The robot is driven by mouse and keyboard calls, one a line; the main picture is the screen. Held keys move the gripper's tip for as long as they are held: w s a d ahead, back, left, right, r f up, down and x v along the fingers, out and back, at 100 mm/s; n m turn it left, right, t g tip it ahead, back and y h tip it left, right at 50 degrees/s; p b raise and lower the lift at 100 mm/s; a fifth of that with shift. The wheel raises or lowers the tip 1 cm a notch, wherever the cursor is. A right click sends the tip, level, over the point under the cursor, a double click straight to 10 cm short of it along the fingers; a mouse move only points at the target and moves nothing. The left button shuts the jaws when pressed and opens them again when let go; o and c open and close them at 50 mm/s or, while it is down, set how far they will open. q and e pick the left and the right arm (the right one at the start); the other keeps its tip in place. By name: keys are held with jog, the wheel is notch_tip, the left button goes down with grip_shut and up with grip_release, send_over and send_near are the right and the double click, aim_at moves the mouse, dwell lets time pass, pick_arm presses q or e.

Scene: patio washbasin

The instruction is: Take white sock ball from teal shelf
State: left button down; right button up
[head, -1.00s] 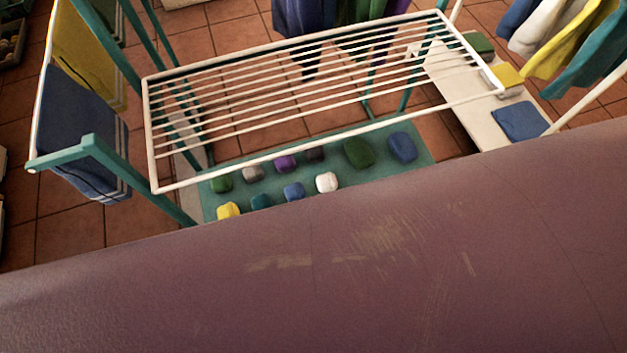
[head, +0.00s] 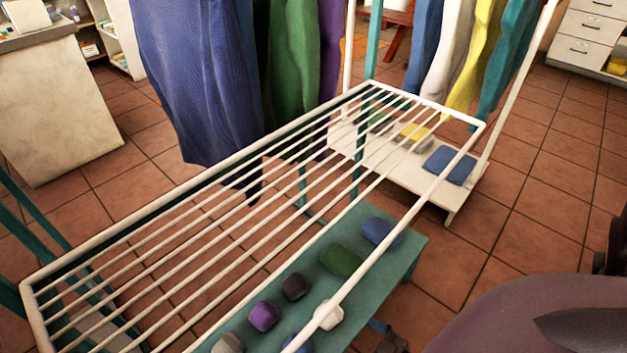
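The white sock ball (head: 333,318) lies on the teal shelf (head: 394,267) near the bottom of the head view. A white rail of the drying rack (head: 207,242) crosses in front of it and hides part of it. A dark sock ball (head: 295,286) and a purple one (head: 264,315) lie to its left, and a green one (head: 341,260) lies behind it. A blue sock ball (head: 381,231) is at the shelf's far end. The shelf's near part is cut off by the frame. Neither of my grippers shows.
The rack's white bars span the space above the shelf. Behind it, a low white bench (head: 372,160) holds folded cloths, including a blue one (head: 449,166). Long garments (head: 205,80) hang at the back. Tiled floor (head: 540,215) is open at the right.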

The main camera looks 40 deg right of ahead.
jog(key=b, duration=0.2)
send_near(338, 322)
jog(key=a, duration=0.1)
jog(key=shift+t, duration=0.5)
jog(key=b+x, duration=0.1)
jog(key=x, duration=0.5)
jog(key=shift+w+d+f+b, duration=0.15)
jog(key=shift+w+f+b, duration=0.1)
jog(key=shift+b, duration=0.1)
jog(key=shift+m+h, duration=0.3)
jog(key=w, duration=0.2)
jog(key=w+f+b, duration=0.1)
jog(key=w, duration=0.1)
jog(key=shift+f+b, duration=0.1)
jog(key=shift+b, duration=0.2)
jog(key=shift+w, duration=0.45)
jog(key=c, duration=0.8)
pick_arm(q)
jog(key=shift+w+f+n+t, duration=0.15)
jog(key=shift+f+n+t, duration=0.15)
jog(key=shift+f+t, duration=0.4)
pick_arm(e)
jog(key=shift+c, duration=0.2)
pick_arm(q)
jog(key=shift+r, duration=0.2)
